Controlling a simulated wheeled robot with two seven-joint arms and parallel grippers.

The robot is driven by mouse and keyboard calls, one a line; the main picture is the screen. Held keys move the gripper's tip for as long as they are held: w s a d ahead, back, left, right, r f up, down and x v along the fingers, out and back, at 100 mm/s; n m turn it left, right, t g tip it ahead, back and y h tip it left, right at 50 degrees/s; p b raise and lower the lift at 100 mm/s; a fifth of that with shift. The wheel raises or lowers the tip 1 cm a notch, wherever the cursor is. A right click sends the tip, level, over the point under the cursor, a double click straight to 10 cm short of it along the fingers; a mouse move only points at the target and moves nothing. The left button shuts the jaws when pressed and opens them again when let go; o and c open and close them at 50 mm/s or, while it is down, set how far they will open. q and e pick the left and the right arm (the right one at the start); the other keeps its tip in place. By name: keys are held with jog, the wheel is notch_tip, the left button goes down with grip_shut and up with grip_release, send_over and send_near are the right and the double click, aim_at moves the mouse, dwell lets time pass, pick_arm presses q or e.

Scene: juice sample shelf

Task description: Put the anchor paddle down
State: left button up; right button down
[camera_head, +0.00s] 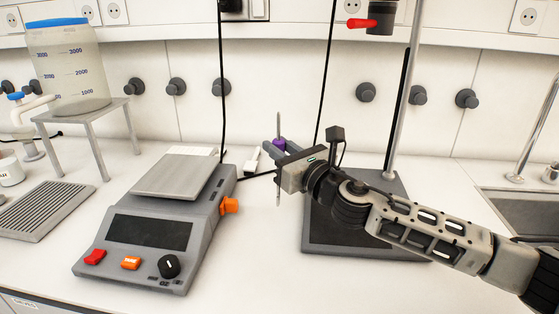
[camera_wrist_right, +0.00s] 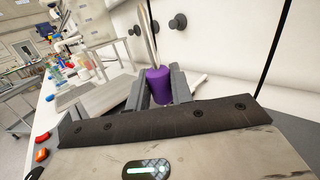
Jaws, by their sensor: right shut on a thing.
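My right gripper (camera_head: 274,150) reaches in from the right and is shut on the anchor paddle. The paddle's purple grip (camera_head: 281,144) shows between the fingers, and its thin grey shaft (camera_head: 278,190) runs upright above and below. In the right wrist view, the purple grip (camera_wrist_right: 158,87) sits between the two grey fingers (camera_wrist_right: 160,92), with grey rods rising beyond it. The paddle is over the white counter between the hotplate-like device and the dark stand base. I cannot tell whether its lower end touches the counter. My left gripper is not in view.
A grey balance-like device (camera_head: 150,235) with an orange side knob stands left of the paddle. A dark stand base (camera_head: 325,228) with a pole is at right. A small white item (camera_head: 252,160) lies behind. A large jar (camera_head: 70,70) stands on a raised platform. The front middle counter is clear.

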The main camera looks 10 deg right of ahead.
jog(key=shift+f, duration=0.95)
jog(key=shift+f+b, duration=0.3)
jog(key=shift+b, duration=0.05)
jog(key=c, duration=1.2)
grip_release()
jog(key=shift+c, duration=0.2)
